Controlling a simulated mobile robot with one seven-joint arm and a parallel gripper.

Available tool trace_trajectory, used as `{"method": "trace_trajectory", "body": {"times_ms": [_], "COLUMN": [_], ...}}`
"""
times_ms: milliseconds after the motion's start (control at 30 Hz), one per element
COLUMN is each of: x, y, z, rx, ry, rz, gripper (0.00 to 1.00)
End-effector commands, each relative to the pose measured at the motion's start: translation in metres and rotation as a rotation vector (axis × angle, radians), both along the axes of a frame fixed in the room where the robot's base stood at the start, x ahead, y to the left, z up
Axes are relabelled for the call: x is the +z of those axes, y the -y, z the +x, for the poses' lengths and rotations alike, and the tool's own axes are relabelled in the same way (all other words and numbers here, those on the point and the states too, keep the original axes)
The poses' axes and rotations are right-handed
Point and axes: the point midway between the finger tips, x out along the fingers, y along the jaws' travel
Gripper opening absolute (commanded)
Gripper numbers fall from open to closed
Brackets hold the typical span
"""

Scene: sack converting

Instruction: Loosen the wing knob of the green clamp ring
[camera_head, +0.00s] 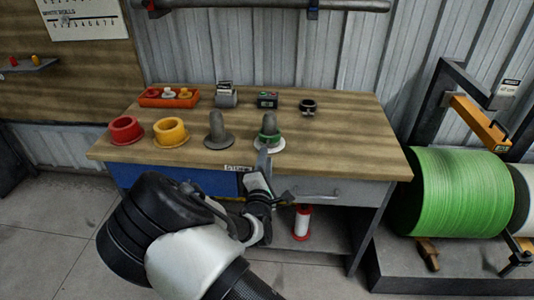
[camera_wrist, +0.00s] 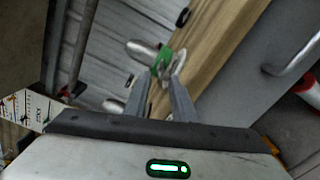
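The green clamp ring (camera_head: 270,137) sits around a grey post on a pale round base, near the front edge of the workbench. It also shows in the wrist view (camera_wrist: 163,62), just beyond my fingertips. Its wing knob is too small to make out in either view. My gripper (camera_head: 263,158) points at the ring from the front. In the wrist view my gripper (camera_wrist: 162,80) has its two fingers apart with a gap between them, and nothing is clearly held. Whether a fingertip touches the ring cannot be told.
A bare grey post (camera_head: 216,132), a yellow ring (camera_head: 170,139) and a red ring (camera_head: 125,138) stand to the left on the workbench (camera_head: 345,150). A black clamp ring (camera_head: 308,106) lies behind right. A green roll (camera_head: 455,195) stands right of the bench.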

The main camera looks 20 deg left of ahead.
Motion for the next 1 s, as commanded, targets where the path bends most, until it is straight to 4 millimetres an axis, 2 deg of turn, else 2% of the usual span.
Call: {"method": "trace_trajectory", "body": {"times_ms": [100, 300, 667, 800, 1000], "x": [-0.001, -0.001, 0.0, 0.0, 0.0], "y": [-0.005, -0.009, -0.011, -0.011, -0.011], "z": [0.021, 0.042, 0.046, 0.046, 0.046], "rx": [0.001, -0.001, 0.0, 0.0, 0.0], "ry": [0.002, 0.0, -0.001, -0.001, 0.0], "rz": [-0.002, 0.0, 0.0, 0.0, -0.001], "gripper": [0.23, 0.23, 0.23, 0.0, 0.0]}}
